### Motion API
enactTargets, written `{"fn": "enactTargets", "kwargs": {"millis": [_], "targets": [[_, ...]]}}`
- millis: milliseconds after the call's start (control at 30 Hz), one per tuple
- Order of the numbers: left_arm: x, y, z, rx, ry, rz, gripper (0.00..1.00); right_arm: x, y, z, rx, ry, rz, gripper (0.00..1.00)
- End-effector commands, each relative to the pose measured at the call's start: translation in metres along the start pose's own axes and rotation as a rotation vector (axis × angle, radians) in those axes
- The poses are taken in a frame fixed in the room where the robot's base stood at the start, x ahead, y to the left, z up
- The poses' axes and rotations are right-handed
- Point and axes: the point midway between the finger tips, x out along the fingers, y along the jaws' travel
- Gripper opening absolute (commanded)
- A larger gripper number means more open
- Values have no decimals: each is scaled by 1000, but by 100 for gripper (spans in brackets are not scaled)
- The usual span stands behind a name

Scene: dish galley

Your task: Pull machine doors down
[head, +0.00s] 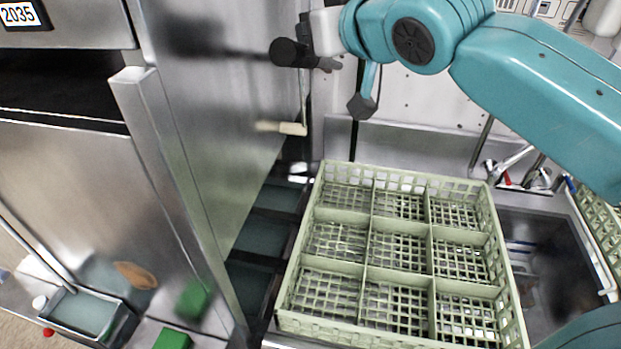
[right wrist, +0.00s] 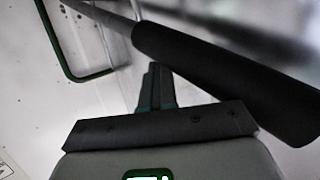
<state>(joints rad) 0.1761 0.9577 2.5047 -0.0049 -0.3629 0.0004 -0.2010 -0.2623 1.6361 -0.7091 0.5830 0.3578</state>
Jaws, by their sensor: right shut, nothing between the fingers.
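The steel machine (head: 70,180) fills the left of the head view, with a long upright bar (head: 165,160) along its near corner. A dark gap shows between its upper panel and the large steel panel below. A black cylindrical handle grip (head: 287,52) sticks out by the machine's side; in the right wrist view the black grip (right wrist: 225,80) crosses close to my fingers. My right gripper (head: 328,65) is beside this grip, shut and empty; its closed fingers (right wrist: 155,88) are not around the grip. Whether they touch it I cannot tell. My left gripper is out of view.
A pale green compartment rack (head: 310,215), empty, sits on the counter right of the machine. A sink (head: 540,265) with a tap (head: 515,160) lies further right.

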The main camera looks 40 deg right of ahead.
Motion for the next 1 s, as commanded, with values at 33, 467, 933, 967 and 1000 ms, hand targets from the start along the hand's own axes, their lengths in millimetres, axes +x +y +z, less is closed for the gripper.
{"fn": "enactTargets", "kwargs": {"millis": [33, 467, 933, 967, 1000], "targets": [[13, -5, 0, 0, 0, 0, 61, 4, -7, 16, 1, -8, -11, 0], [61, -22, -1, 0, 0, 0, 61, 4, -24, 74, 1, -9, -11, 0], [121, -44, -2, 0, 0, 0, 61, 11, -32, 135, 0, -7, -7, 0], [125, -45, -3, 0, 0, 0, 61, 11, -33, 138, 0, -7, -6, 0], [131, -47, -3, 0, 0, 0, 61, 12, -33, 143, 0, -7, -6, 0]]}}
